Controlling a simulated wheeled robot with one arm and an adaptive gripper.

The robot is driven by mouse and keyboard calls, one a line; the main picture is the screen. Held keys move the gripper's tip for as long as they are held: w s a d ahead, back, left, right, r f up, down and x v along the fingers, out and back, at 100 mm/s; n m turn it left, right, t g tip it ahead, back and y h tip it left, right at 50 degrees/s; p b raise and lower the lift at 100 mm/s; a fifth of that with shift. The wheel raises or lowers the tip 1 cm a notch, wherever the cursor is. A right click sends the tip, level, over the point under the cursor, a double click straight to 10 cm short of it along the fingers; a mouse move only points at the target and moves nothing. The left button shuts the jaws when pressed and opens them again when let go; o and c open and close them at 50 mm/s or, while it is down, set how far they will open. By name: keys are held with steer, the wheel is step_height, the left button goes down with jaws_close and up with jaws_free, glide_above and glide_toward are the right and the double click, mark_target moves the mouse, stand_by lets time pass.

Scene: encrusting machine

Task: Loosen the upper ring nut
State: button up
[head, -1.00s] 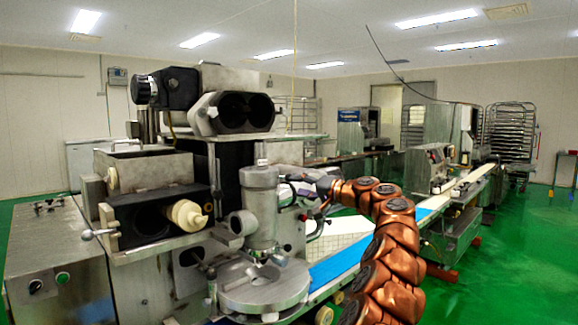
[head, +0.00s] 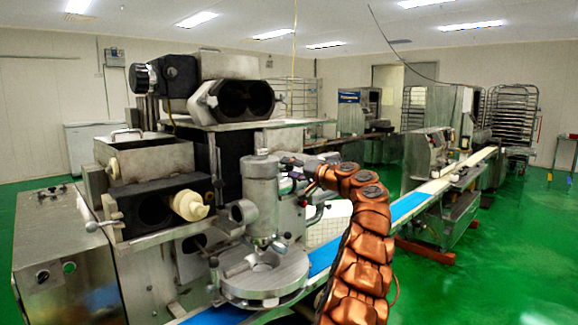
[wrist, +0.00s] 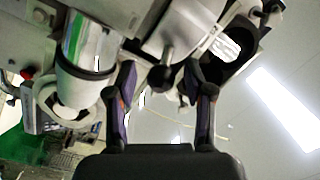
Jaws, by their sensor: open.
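The metal encrusting machine fills the left and middle of the head view. Its upright silver cylinder (head: 262,195) stands above a round plate (head: 262,274), with a ring-like collar (head: 261,160) at its top. I cannot tell surely which part is the upper ring nut. My gripper (head: 290,172) is at the cylinder's upper right, small and partly lost among machine parts. In the wrist view my gripper (wrist: 160,88) has its two fingers apart. A dark ball-ended handle (wrist: 160,77) shows between them, and contact is unclear. A shiny cylinder (wrist: 92,45) with a dark band is left of the fingers.
A hopper box (head: 145,160) and a cream nozzle (head: 190,204) are on the machine's left side. A blue and white conveyor belt (head: 408,206) runs back right. Other machines (head: 428,160) and a rack (head: 512,112) stand behind. Green floor (head: 500,255) is open at right.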

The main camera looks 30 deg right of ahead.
steer(key=shift+w+a, duration=0.15)
steer(key=shift+w, duration=0.2)
steer(key=shift+c, duration=0.3)
jaws_close()
stand_by(0.4)
